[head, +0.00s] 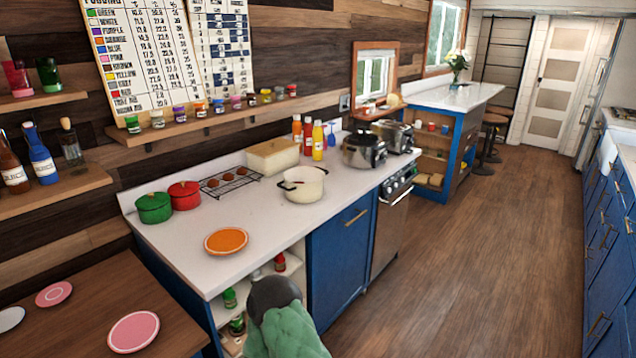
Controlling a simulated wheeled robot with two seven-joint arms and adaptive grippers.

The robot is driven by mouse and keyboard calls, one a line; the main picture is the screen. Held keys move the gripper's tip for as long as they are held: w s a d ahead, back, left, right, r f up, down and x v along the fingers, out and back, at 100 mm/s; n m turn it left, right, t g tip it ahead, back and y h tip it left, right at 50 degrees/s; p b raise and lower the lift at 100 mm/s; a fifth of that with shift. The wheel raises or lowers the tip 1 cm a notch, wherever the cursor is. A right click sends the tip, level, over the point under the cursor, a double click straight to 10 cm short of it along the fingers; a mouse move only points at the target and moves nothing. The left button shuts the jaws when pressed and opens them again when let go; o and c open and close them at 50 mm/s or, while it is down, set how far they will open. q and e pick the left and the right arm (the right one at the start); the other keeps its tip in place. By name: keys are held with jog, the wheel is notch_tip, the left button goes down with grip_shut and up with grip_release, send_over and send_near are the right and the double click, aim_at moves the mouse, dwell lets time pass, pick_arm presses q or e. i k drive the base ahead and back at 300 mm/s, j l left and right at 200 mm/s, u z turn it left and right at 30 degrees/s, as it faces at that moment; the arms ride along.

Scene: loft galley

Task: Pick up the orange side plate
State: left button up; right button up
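The orange side plate (226,241) lies flat on the white counter (190,262), near the counter's front edge and left end. Nothing lies on it, and its whole rim shows. Neither of my grippers can be made out in the head view.
Green (154,208) and red (184,196) lidded pots stand behind the plate, and a cream pot (302,185) stands to its right. A wire rack (228,181) lies farther back. The lower wooden table (75,318) at left holds pink plates (133,332). Open floor (480,260) lies right.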

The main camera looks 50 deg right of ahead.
aim_at(225, 240)
jog(key=i+l, duration=0.15)
jog(key=l, duration=0.35)
jog(key=i+l+z, duration=0.1)
jog(key=l, duration=0.4)
jog(key=i+l, duration=0.15)
jog(key=l, duration=0.35)
jog(key=i+l+z, duration=0.1)
jog(key=l, duration=0.35)
jog(key=i+l, duration=0.25)
jog(key=l, duration=0.25)
jog(key=i+l+z, duration=0.1)
jog(key=l, duration=0.35)
jog(key=i+l, duration=0.25)
jog(key=l, duration=0.2)
jog(key=i+l+z, duration=0.15)
jog(key=l, duration=0.35)
